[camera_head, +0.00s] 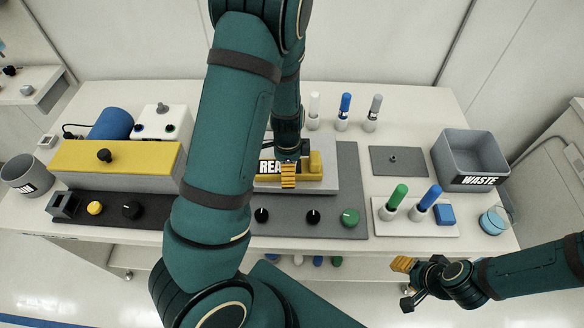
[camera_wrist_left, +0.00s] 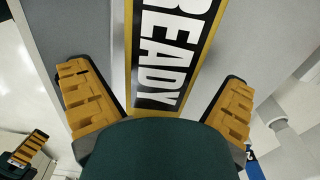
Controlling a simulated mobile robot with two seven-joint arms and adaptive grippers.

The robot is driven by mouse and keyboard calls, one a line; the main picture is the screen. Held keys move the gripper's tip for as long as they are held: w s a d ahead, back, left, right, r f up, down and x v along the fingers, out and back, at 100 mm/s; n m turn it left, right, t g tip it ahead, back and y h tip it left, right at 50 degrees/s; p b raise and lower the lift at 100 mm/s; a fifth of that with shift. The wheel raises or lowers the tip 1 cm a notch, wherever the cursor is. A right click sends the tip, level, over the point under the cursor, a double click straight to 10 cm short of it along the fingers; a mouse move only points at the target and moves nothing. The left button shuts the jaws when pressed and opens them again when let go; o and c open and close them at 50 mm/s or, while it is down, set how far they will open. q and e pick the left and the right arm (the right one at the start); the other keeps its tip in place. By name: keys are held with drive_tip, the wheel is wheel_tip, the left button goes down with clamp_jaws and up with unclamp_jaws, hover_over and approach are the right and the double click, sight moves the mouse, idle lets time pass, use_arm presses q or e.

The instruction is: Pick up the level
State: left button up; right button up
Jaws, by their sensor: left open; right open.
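No thing here is plainly marked as a level. A yellow-edged bar with a black-and-white READY label (camera_head: 268,167) lies on a light grey block at mid-table, partly hidden by my left arm. My left gripper (camera_head: 300,170) is over it. In the left wrist view the READY bar (camera_wrist_left: 168,50) runs between the spread fingers of my left gripper (camera_wrist_left: 156,76), with a gap on each side. Whether the fingers touch the block cannot be told. My right gripper (camera_head: 406,283) is open and empty off the table's front edge.
A grey WASTE bin (camera_head: 470,160) is at back right. Green (camera_head: 397,196) and blue (camera_head: 430,197) pens stand in a white holder. Several upright bottles or pens stand behind. Knobs line the front.

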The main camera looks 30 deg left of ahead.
use_arm(q)
drive_tip(key=c, duration=1.4)
drive_tip(key=shift+r, duration=0.1)
